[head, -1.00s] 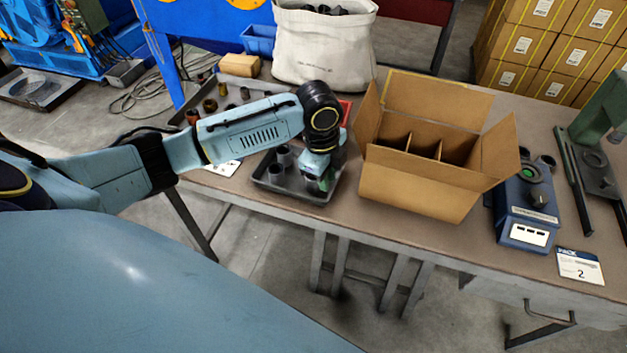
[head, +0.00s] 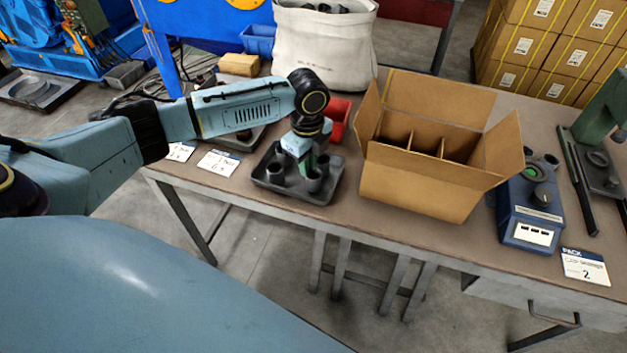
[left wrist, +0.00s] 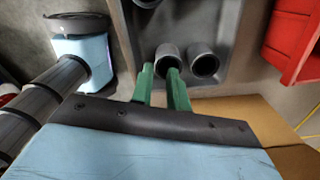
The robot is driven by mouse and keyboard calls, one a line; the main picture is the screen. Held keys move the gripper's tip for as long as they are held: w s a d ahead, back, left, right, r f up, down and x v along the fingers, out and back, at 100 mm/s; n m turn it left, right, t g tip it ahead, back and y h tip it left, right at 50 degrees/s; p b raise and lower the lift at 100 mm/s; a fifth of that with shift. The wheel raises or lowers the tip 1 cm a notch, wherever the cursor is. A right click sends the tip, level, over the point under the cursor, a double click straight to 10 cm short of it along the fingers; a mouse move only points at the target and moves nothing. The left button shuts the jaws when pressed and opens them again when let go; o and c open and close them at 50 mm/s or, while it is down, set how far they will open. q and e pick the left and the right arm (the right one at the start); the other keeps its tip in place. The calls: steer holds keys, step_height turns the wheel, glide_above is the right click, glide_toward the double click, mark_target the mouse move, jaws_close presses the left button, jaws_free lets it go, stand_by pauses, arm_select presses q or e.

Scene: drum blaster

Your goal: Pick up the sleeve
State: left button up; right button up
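A dark grey tray (head: 262,183) stands near the table's front edge with several short dark grey sleeves in it. One sleeve (head: 277,171) is at the tray's left, another sleeve (head: 314,182) at its front right. My left gripper (head: 304,168) points down into the tray among them. In the left wrist view its two green fingers (left wrist: 161,74) are apart, with a sleeve (left wrist: 168,56) at their tips; the right finger overlaps its rim. Whether they touch it I cannot tell. A second sleeve (left wrist: 204,66) stands just right. My right gripper is not in view.
A red bin (head: 337,118) is behind the tray. An open cardboard box (head: 420,190) with dividers stands close on the right, then a blue device (head: 530,215). White label cards (head: 218,163) lie left of the tray. A white sack (head: 325,50) is at the back.

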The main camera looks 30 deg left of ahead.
mark_target(309, 178)
arm_select(q)
steer(key=f, duration=0.3)
steer(key=f+b, duration=0.1)
steer(key=f, duration=0.1)
steer(key=shift+s+d, duration=0.2)
steer(key=shift+d, duration=0.05)
jaws_close()
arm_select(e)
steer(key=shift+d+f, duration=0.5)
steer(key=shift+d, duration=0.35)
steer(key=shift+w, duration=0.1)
